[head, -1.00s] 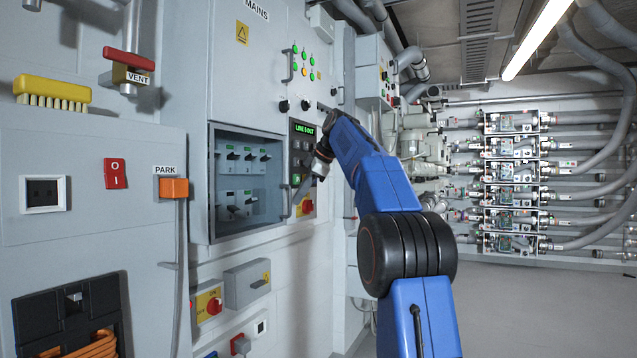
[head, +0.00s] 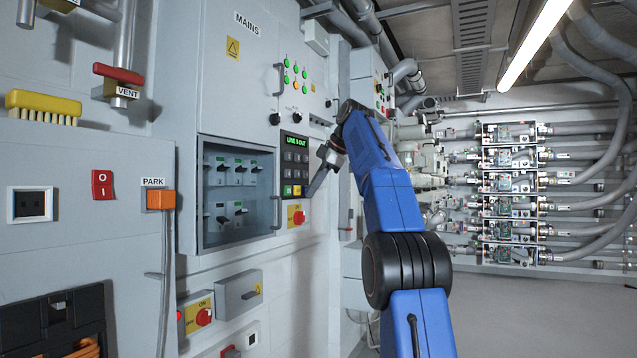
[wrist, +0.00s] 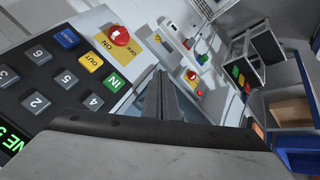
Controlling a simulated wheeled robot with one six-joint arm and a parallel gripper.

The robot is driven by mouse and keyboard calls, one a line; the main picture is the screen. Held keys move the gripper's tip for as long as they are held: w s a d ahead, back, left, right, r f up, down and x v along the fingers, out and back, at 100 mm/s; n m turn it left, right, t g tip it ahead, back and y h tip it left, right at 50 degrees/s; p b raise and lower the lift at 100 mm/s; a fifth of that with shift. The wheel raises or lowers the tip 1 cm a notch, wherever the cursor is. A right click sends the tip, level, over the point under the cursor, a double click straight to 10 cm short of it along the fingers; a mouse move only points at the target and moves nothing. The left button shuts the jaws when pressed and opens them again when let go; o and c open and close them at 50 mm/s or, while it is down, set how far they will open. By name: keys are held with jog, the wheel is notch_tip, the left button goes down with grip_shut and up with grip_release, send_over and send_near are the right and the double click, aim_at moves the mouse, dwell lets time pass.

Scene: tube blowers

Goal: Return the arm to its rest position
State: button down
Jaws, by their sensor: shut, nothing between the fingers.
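My blue arm (head: 385,195) reaches up and forward in the head view, bent at its black joint. My gripper (head: 313,192) hangs from its end, just right of the keypad panel (head: 294,163) in the picture. In the wrist view the fingers of my gripper (wrist: 166,98) lie together with nothing between them. The keypad (wrist: 62,75) fills the left of that view, with its green IN key and yellow OUT key near the fingers. The gap between fingers and panel is hard to judge.
A glass-fronted breaker cabinet (head: 238,195) with a handle stands left of the keypad. A red knob on a yellow plate (head: 296,215) sits below the keypad. The grey cabinet with the orange PARK block (head: 161,199) is at left. Open floor (head: 530,310) lies at right.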

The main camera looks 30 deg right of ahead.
jog(key=shift+s+d+r, duration=0.25)
jog(key=shift+d+r, duration=0.15)
jog(key=shift+r, duration=0.15)
jog(key=shift+s+d+r, duration=0.2)
jog(key=shift+d+r, duration=0.15)
jog(key=shift+r, duration=0.2)
jog(key=s+a+f+m+g+h, duration=0.1)
jog(key=s+a+f+m, duration=0.7)
jog(key=s+a+f, duration=0.65)
jog(key=s+a+f+m+h, duration=0.1)
jog(key=s+a+f+m, duration=0.2)
jog(key=s+f, duration=1.2)
jog(key=s+a+f+m+g+h, duration=0.1)
jog(key=s+a+f, duration=0.3)
jog(key=s+f, duration=1.2)
notch_tip(320, 180, down, 5)
jog(key=shift+f+m, duration=0.1)
jog(key=shift+m, duration=0.8)
